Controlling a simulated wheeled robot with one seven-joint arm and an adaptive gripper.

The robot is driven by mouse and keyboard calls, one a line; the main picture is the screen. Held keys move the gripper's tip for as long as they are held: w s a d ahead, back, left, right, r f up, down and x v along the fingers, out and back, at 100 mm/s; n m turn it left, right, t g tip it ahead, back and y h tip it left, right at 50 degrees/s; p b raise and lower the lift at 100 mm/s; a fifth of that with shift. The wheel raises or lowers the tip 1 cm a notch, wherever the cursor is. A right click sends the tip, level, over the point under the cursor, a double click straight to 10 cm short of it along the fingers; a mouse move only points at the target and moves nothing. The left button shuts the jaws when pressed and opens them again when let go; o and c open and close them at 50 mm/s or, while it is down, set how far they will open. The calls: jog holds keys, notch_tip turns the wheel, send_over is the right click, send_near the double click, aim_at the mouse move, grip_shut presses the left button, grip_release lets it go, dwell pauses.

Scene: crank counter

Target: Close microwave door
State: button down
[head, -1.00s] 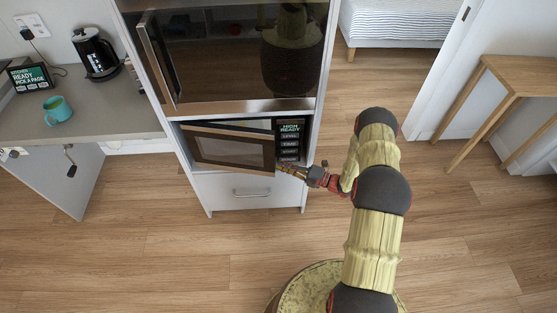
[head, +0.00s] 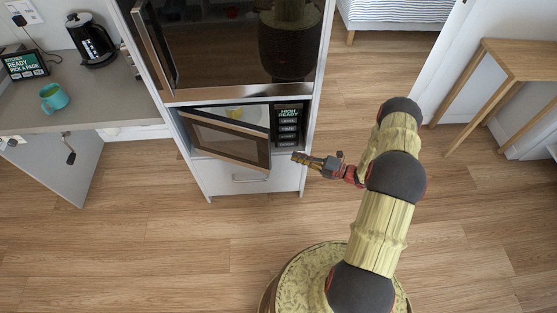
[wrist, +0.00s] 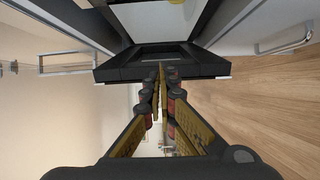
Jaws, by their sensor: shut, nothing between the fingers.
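The microwave door (head: 228,138) has a tan frame and dark glass. It stands partly open, hinged at its left, with its free right edge swung out toward me. The microwave's control panel (head: 288,128) is to the right of the opening, and something yellow (head: 235,113) shows inside. My gripper (head: 296,156) is shut and empty, just right of the door's free edge, with a small gap in the head view. In the wrist view the shut fingertips (wrist: 160,72) point at a dark frame (wrist: 120,68), apparently the door; contact there cannot be told.
A larger built-in oven (head: 235,50) sits above the microwave, and a drawer (head: 225,178) with a handle is below. The wooden floor in front is clear.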

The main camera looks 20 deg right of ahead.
jog(key=s+a+m+t+h+b, duration=0.1)
jog(key=s+a+m+t+h, duration=0.1)
jog(key=s+a, duration=0.75)
jog(key=b, duration=0.4)
send_over(269, 163)
jog(key=s+a, duration=0.1)
jog(key=s, duration=0.2)
jog(key=shift+s+r, duration=0.1)
jog(key=shift+r, duration=0.15)
jog(key=shift+d, duration=0.1)
